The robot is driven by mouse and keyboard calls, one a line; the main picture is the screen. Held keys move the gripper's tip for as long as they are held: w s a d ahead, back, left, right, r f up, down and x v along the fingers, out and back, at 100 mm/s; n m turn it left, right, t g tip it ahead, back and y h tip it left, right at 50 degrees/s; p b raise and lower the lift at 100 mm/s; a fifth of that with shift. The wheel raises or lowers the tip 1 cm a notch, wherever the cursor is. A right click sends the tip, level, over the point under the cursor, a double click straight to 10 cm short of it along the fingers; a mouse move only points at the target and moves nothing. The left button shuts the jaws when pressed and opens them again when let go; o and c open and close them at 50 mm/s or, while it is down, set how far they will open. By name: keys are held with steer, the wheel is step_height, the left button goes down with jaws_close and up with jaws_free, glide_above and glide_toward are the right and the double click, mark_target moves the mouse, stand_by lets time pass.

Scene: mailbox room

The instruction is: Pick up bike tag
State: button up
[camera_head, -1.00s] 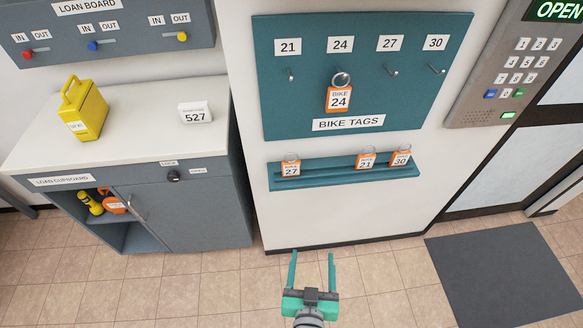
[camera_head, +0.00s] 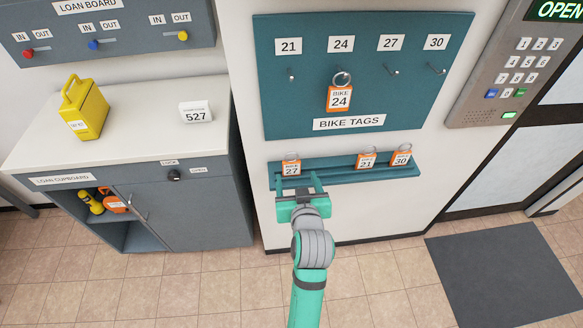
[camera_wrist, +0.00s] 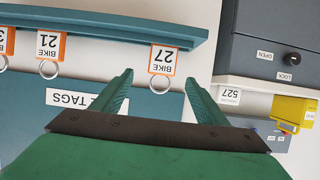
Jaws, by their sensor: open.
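Three orange-edged bike tags stand on the teal ledge (camera_head: 335,177): tag 27 (camera_head: 291,168) at its left end, tag 21 (camera_head: 367,158) and tag 30 (camera_head: 401,158) towards its right end. Bike tag 24 (camera_head: 340,97) hangs by its ring on the board's hook under label 24. My gripper (camera_head: 301,187) is open and empty just in front of the ledge, near tag 27. In the upside-down wrist view, tag 27 (camera_wrist: 163,59) shows beyond my open fingers (camera_wrist: 158,85), between them and apart from both. Its ring hangs clear in that view.
The teal bike tags board (camera_head: 268,104) has bare hooks under 21, 27 and 30. A grey cupboard (camera_head: 205,210) with a white top stands at left, bearing a yellow case (camera_head: 82,108) and a 527 sign (camera_head: 196,113). A keypad (camera_head: 510,75) is at right. The floor in front is clear.

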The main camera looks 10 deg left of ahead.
mark_target(292, 166)
steer(key=x, duration=0.9)
steer(key=shift+w+a+f, duration=0.2)
steer(key=shift+a, duration=0.1)
steer(key=c, duration=1.1)
